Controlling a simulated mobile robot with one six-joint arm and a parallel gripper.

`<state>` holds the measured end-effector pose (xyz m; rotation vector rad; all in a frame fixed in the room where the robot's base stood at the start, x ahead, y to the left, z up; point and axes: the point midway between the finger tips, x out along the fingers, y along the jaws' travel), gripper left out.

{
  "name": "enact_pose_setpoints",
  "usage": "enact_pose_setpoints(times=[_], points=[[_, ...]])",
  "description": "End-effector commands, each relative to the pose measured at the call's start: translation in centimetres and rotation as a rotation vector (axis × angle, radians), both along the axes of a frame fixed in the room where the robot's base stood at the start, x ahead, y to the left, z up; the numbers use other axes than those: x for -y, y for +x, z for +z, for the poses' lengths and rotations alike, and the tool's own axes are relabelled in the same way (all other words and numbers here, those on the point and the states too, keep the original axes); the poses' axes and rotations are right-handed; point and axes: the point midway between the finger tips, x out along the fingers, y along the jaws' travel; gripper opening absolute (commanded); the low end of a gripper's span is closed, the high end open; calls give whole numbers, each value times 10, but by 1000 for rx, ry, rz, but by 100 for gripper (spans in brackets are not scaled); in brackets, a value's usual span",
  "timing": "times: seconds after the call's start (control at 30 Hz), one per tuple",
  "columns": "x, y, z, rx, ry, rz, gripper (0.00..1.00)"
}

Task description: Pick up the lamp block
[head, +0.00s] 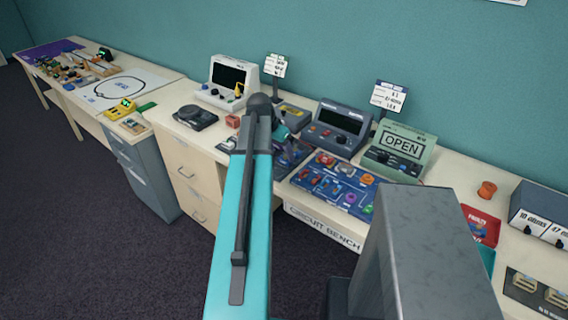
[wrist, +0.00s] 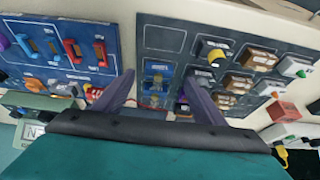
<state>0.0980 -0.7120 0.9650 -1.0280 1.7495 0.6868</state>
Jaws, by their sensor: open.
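My gripper (wrist: 159,76) is open and empty in the wrist view, its two fingers pointing at a dark parts tray (wrist: 163,38). Small blue blocks (wrist: 155,86) lie in the tray column seen between the fingers; I cannot tell whether they touch. In the head view my arm hides most of the dark tray, and the fingertips cannot be made out.
A blue board (head: 330,186) with red, blue and purple parts lies beside the dark tray; it also shows in the wrist view (wrist: 62,20). Behind stand a grey instrument (head: 340,128) and a green "OPEN" display (head: 402,147). An orange part (head: 487,190) sits at right.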

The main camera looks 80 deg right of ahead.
Motion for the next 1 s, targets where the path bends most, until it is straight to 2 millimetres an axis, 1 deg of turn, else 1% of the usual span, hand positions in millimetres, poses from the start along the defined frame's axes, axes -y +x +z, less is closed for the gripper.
enact_pose_setpoints(times=[0.57,0.7,1.0], points=[[14,-7,-39,0,1,0,64],[15,-8,-43,0,0,0,64],[14,-8,-43,0,0,0,64]])
